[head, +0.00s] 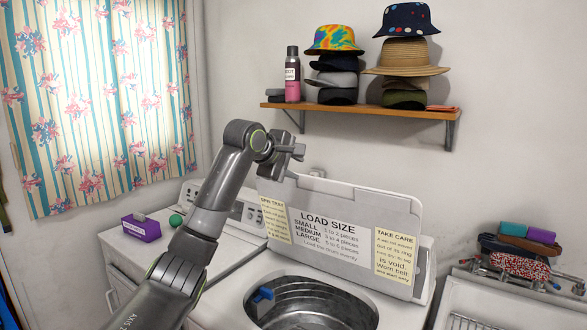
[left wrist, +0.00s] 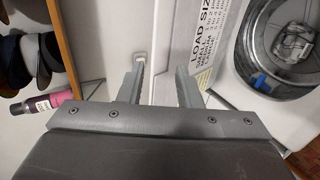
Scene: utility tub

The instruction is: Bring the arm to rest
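My left arm (head: 212,210) rises from the bottom of the head view and bends at the top. My left gripper (head: 294,152) is in the air in front of the wall, above the raised lid's upper left corner. In the left wrist view the two fingers of the gripper (left wrist: 161,75) stand apart with nothing between them, so it is open and empty. The washer (head: 395,312) stands below with its lid (head: 345,228) up. A blue thing (head: 263,295) is at the tub's (head: 315,302) left rim. My right gripper is not in view.
A wall shelf (head: 375,109) holds stacked hats and a pink-and-black can (head: 292,75). A purple box (head: 141,228) and a green ball (head: 176,220) are on the machine at left. A sink (head: 510,305) with items behind it is at right.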

